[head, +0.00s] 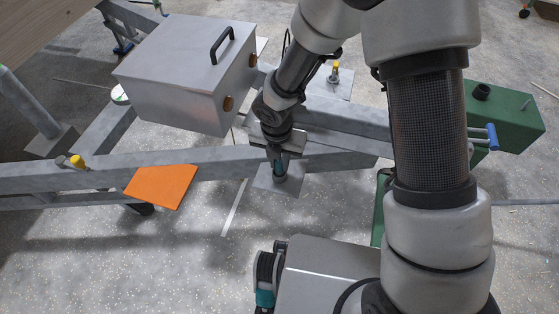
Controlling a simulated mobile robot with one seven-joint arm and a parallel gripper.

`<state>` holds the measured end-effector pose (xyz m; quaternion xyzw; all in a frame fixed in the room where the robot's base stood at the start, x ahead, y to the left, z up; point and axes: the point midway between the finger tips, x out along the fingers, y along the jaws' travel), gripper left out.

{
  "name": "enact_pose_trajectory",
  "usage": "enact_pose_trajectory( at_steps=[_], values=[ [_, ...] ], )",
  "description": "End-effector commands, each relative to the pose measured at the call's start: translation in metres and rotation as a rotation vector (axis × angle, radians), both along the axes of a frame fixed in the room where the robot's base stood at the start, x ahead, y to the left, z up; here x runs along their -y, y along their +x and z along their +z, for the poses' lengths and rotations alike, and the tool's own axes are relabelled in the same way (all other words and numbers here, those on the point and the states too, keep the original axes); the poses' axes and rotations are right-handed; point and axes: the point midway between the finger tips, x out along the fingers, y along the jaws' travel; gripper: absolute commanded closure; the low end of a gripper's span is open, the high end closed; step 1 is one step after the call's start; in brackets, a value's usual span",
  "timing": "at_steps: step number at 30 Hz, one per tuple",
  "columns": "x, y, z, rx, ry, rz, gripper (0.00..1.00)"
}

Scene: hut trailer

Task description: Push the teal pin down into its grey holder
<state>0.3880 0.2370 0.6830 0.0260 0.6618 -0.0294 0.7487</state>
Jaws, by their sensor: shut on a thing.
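The teal pin (279,167) is a small upright piece between the fingers of my gripper (278,163), near the middle of the head view. My gripper points down and is shut on it. The grey holder (281,180) is directly below, a short dark grey collar on a square grey plate (266,187) on the floor. The pin's lower end meets the holder's top or lies in it; how deep it sits cannot be told. The fingers and the wrist hide most of the pin.
A grey trailer beam (220,160) runs close behind my gripper. A metal box with a black handle (190,80) stands on the frame at upper left. An orange plate (160,186) lies left. A green box (510,115) stands right.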

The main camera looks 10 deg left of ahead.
Motion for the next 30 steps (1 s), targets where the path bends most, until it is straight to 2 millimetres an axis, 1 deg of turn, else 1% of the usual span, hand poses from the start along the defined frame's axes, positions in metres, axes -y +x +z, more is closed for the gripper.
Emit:
enact_pose_trajectory(
  at_steps=[1, 2, 4, 5, 13, 17, 20, 27, 30],
  values=[
    [0.000, 0.000, -0.003, 0.000, 0.000, 0.000, 1.00],
    [0.000, 0.000, -0.002, 0.000, 0.000, 0.000, 0.77],
    [0.000, 0.000, -0.002, 0.000, 0.000, 0.000, 0.65],
    [0.000, 0.000, -0.002, 0.000, 0.000, 0.000, 0.63],
    [0.000, 0.000, -0.001, 0.000, 0.000, -0.001, 0.63],
    [0.000, 0.000, 0.010, 0.000, 0.001, -0.002, 0.63],
    [0.000, -0.002, 0.028, 0.002, 0.002, -0.002, 0.63],
    [0.000, -0.008, 0.081, 0.002, 0.001, -0.002, 0.63],
    [-0.001, -0.011, 0.099, 0.001, 0.001, -0.002, 0.63]
  ],
)
